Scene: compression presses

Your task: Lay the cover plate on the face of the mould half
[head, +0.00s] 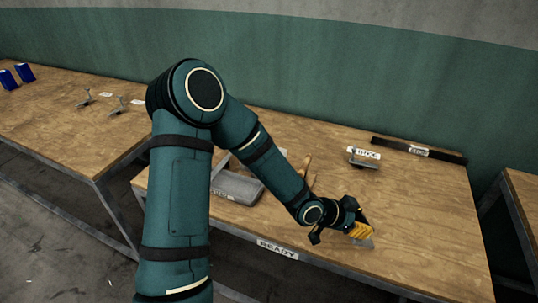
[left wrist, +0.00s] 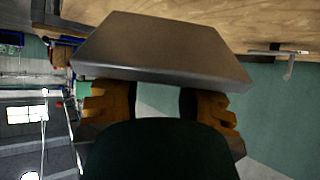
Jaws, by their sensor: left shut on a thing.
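My left gripper (head: 358,230) has orange fingers and is shut on a flat grey plate, the cover plate (head: 365,243). It is above or at the front middle of the wooden table; the gap cannot be judged. In the left wrist view the cover plate (left wrist: 160,48) is a broad grey slab gripped along its near edge by the fingers (left wrist: 160,103). A grey block, apparently the mould half (head: 238,187), lies on the table left of the gripper. My left arm hides part of it, so its face is not fully visible. My right gripper is not in view.
A label (head: 278,250) marks the table's front edge. A small grey tool with a label (head: 363,154) and a dark bar (head: 440,155) lie at the back right. A brown-handled thing (head: 306,166) is behind my forearm. The table's right part is clear.

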